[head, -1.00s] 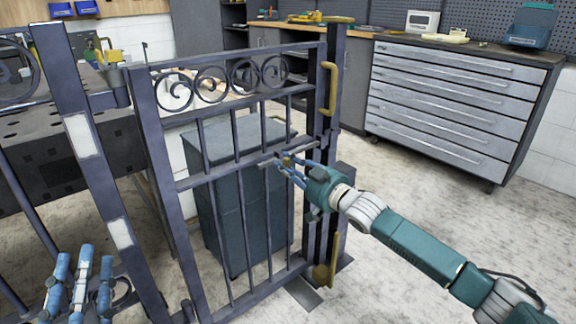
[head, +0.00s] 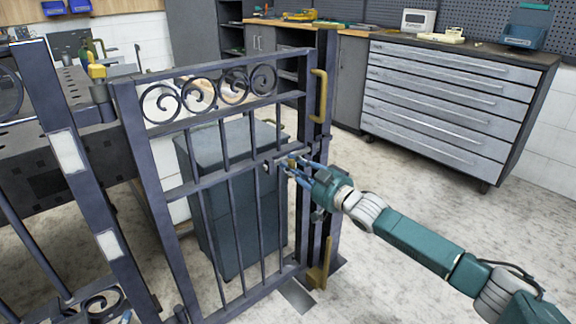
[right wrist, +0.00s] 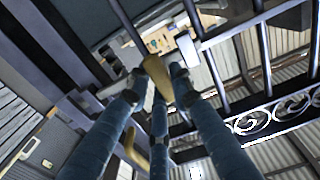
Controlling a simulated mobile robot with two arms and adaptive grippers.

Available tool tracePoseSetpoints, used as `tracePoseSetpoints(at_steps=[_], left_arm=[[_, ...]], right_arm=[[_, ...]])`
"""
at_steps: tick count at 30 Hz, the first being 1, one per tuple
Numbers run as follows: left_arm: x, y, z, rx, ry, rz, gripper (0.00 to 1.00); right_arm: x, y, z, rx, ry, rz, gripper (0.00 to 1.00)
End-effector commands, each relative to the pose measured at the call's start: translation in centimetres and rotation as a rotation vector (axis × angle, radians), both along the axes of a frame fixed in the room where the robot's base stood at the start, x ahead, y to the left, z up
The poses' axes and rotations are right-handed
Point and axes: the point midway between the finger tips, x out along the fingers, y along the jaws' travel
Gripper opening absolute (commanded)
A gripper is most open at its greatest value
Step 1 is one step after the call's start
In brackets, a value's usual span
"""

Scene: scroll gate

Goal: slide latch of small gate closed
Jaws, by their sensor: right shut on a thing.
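The small gate (head: 218,187) is dark metal with scrollwork along its top. Its right upright stands close beside the gate post (head: 325,110). The latch is a sliding bar (head: 268,165) on the middle rail, near the right upright, with a brass-coloured knob (head: 292,161). My right gripper (head: 296,168) is shut on this knob. In the right wrist view the blue fingers close around the knob (right wrist: 155,72). The fingers and upright hide the bolt's far end, so I cannot tell how far it enters the post. Only a sliver of blue from my left gripper (head: 125,317) shows at the bottom left.
A brass handle (head: 319,95) is on the post side above my right gripper. A grey-green cabinet (head: 235,190) stands behind the gate. A drawer cabinet (head: 450,100) stands at the back right. The floor right of the gate is open.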

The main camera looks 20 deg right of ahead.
Motion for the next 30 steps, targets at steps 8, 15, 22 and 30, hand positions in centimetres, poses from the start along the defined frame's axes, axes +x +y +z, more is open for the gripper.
tracePoseSetpoints(at_steps=[8, 15, 22, 30], left_arm=[[-0.3, 0.2, -0.8, 0.008, 0.034, 0.002, 0.39], [-0.3, 0.2, -0.7, 0.008, 0.032, 0.002, 0.39], [-0.3, 0.2, -0.7, 0.007, 0.031, 0.002, 0.39], [-0.3, 0.1, -0.8, 0.007, 0.032, 0.001, 0.39]], right_arm=[[0.1, -0.7, 0.1, -0.002, -0.001, -0.006, 0.0], [0.2, -0.8, 0.1, -0.002, -0.001, -0.007, 0.42], [0.1, -0.6, 0.0, -0.001, 0.0, -0.004, 0.42], [-1.7, -1.0, -0.2, -0.001, 0.003, -0.003, 0.42]])
